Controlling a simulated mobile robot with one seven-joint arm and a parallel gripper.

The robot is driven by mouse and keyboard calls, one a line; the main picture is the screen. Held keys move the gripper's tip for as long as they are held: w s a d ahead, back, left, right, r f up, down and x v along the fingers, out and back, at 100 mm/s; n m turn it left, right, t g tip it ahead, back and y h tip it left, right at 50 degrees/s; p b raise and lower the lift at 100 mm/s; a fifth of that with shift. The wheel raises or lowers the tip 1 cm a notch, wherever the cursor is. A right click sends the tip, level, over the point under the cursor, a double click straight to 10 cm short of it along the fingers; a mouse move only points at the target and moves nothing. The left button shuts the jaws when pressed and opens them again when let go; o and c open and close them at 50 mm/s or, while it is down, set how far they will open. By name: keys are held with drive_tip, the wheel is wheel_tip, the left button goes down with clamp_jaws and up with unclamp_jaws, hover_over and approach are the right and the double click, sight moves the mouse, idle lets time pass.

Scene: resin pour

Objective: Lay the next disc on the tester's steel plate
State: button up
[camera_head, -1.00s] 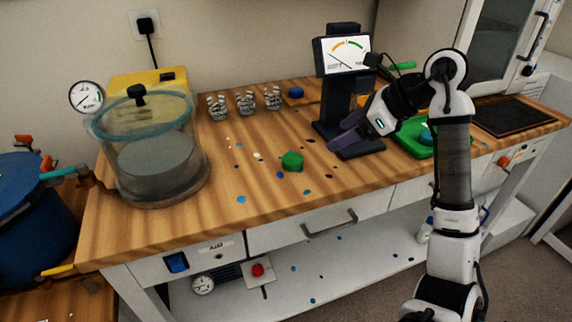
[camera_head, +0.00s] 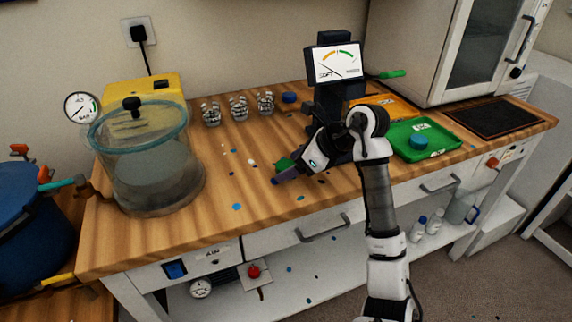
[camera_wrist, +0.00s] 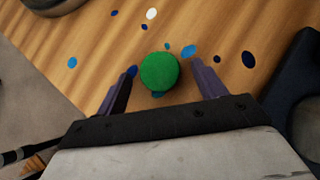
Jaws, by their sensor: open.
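A green disc (camera_head: 284,163) lies on the wooden bench, in front of the tester (camera_head: 333,62). In the wrist view the green disc (camera_wrist: 159,71) shows round, between the tips of my open gripper (camera_wrist: 164,67), with a gap on both sides. In the head view my gripper (camera_head: 283,174) reaches left and down to the disc and partly covers it. The tester has a dial on a dark column. Its steel plate is hidden behind my arm in the head view. A blue disc (camera_head: 418,142) sits in the green tray (camera_head: 440,143).
A glass vacuum chamber (camera_head: 150,175) stands at the left of the bench. Several glass jars (camera_head: 238,108) and a blue disc (camera_head: 289,98) are at the back. An orange tray (camera_head: 392,104) is right of the tester. Blue and white spots dot the bench.

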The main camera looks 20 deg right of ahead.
drive_tip(key=shift+c, duration=0.4)
drive_tip(key=c, duration=1.1)
drive_tip(key=shift+o, duration=0.2)
drive_tip(key=shift+r, duration=0.1)
wheel_tip(320, 180, up, 32)
drive_tip(key=p, duration=1.2)
